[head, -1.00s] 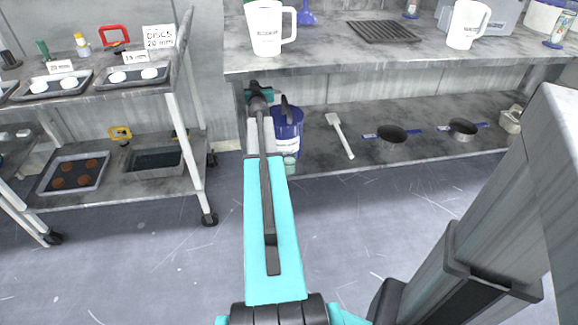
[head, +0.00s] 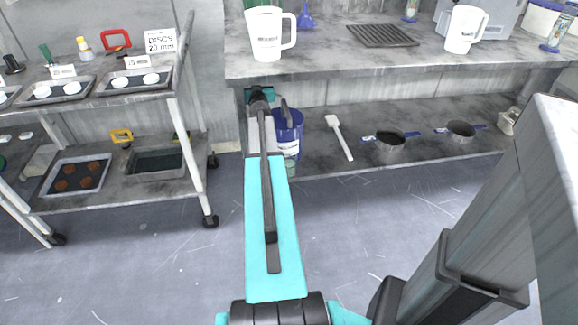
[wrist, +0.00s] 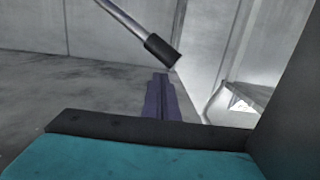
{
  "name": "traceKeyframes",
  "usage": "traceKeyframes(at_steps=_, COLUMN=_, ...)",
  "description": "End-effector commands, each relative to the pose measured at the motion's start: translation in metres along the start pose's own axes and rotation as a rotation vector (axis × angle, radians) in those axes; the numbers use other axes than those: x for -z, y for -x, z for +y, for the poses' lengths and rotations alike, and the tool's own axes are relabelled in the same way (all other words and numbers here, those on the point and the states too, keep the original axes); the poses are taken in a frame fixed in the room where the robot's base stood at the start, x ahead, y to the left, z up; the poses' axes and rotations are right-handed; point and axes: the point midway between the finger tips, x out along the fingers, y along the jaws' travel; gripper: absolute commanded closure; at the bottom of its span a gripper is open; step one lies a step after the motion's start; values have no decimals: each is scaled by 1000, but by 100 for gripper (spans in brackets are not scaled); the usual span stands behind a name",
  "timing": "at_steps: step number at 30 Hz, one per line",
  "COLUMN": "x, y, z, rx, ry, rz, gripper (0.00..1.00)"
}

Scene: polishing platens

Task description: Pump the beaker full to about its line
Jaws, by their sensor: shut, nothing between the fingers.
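A blue-and-white tub (head: 288,135) with a dark upright part on top stands on the lower shelf, partly hidden by my arm. A small clear, greenish vessel (head: 291,167), perhaps the beaker, is in front of it at the shelf edge; its line and level are too small to tell. My arm reaches toward the shelf just left of the tub, and its far end hides my gripper in the head view. In the wrist view my gripper (wrist: 162,82) is shut and empty. A metal rod with a black tip (wrist: 162,50) shows beyond the fingers.
White jugs (head: 266,34) (head: 463,29) and a dark rack (head: 381,35) are on the bench top above. A white spatula (head: 340,138) and two pans (head: 390,141) (head: 461,130) lie right of the tub. A trolley (head: 190,150) stands left. The floor before the bench is clear.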

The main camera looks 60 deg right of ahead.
Motion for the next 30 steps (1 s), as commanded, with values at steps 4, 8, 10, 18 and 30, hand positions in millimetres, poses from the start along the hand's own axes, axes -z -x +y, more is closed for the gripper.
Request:
traceKeyframes(at_steps=4, x=6, y=0, z=1, rx=0, ry=0, rz=0, gripper=100)
traceKeyframes(at_steps=8, x=10, y=0, z=2, rx=0, ry=1, rz=0, gripper=100)
traceKeyframes(at_steps=10, x=12, y=0, z=2, rx=0, ry=1, rz=0, gripper=100)
traceKeyframes(at_steps=18, x=12, y=0, z=3, rx=0, ry=1, rz=0, gripper=100)
traceKeyframes(at_steps=30, x=12, y=0, z=3, rx=0, ry=1, rz=0, gripper=100)
